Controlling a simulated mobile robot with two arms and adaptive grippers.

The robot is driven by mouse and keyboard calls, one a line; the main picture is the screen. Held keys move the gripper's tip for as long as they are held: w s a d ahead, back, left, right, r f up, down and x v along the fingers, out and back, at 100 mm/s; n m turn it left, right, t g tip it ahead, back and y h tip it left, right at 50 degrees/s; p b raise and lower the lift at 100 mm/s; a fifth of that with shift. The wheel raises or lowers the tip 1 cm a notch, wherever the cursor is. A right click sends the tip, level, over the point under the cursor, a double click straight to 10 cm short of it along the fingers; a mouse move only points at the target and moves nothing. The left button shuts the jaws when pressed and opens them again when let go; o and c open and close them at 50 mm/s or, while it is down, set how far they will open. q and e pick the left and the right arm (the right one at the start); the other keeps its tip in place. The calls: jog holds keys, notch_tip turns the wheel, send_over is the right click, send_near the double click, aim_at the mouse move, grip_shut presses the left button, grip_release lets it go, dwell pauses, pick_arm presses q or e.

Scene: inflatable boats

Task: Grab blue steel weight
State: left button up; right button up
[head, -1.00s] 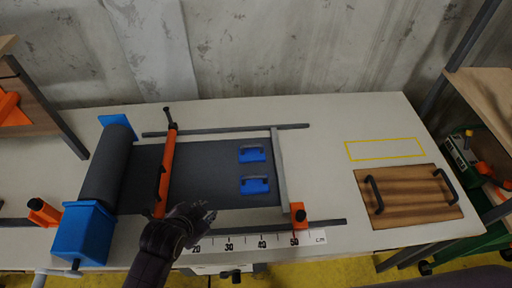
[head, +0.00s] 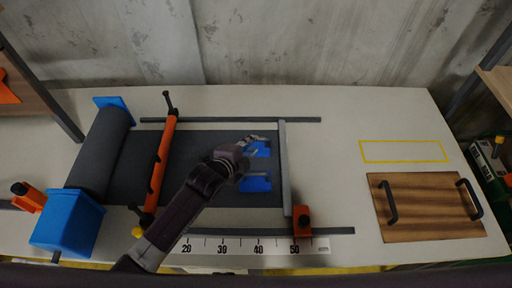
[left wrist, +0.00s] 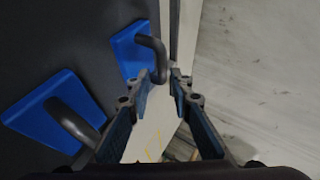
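Two blue steel weights with grey handles lie on the dark sheet. The far one (head: 263,149) is partly hidden behind my left gripper (head: 254,145); the near one (head: 256,184) lies just in front of it. In the left wrist view, the far weight (left wrist: 126,48) is at the top, with its handle close to the left fingertip. The near weight (left wrist: 38,122) is at the left. My left gripper (left wrist: 166,80) has a small gap between its fingertips and nothing visibly clamped. Whether it touches the handle is unclear. My right gripper is not in view.
An orange bar (head: 160,165) crosses the sheet on the left, beside a dark roller (head: 101,155). A grey crossbar (head: 284,170) stands just right of the weights. A wooden board with handles (head: 425,207) and an empty yellow outline (head: 403,142) are at the right.

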aim_at(256, 144)
pick_arm(q)
jog(key=shift+w+d+f, duration=0.15)
jog(key=shift+w, duration=0.15)
jog(key=shift+w+d+f+p, duration=0.1)
jog(key=shift+w+f+p, duration=0.1)
jog(key=shift+w+p, duration=0.25)
jog(key=x, duration=0.3)
jog(key=shift+w, duration=0.1)
jog(key=shift+w+d+f, duration=0.1)
jog(key=shift+w+f, duration=0.15)
jog(key=shift+w, duration=0.05)
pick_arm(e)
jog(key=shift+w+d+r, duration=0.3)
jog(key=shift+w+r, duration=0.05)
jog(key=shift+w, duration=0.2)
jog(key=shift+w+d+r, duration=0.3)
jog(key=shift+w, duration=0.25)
pick_arm(q)
jog(key=shift+s, duration=0.1)
jog(key=shift+c, duration=0.5)
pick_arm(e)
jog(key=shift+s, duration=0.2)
pick_arm(q)
grip_shut()
